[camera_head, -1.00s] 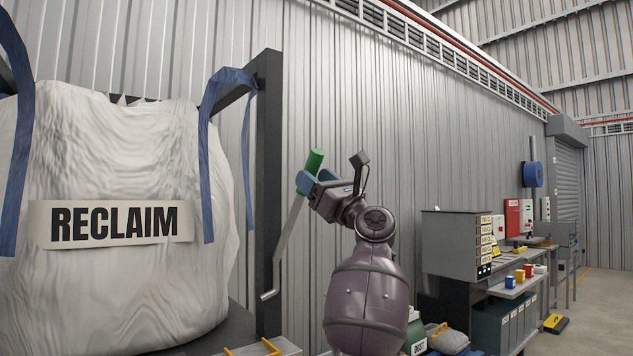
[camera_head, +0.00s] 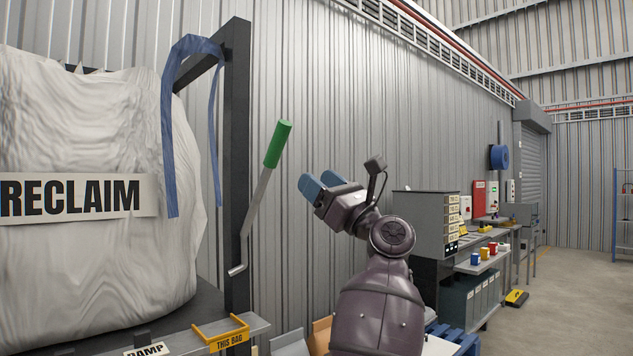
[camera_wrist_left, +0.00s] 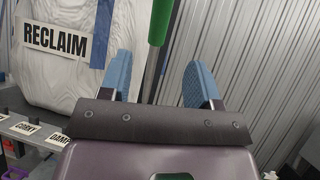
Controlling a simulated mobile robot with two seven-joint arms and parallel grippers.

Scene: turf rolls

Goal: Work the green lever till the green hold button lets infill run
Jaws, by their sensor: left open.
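The lever (camera_head: 258,200) has a green grip (camera_head: 277,144) on a grey bar and stands tilted to the right beside a dark post. My left gripper (camera_head: 320,183) has blue fingers; it is open and empty, to the right of the grip and apart from it. In the left wrist view the green grip (camera_wrist_left: 160,22) shows beyond the spread fingers (camera_wrist_left: 158,80), near the middle of the gap. I cannot make out a green hold button in these frames. My right gripper is not in view.
A white bag (camera_head: 100,120) marked RECLAIM hangs at the left by blue straps, beside the dark post (camera_head: 237,150). A grey cabinet (camera_head: 418,222) and bench stand at the right. Open floor (camera_head: 580,290) lies far right.

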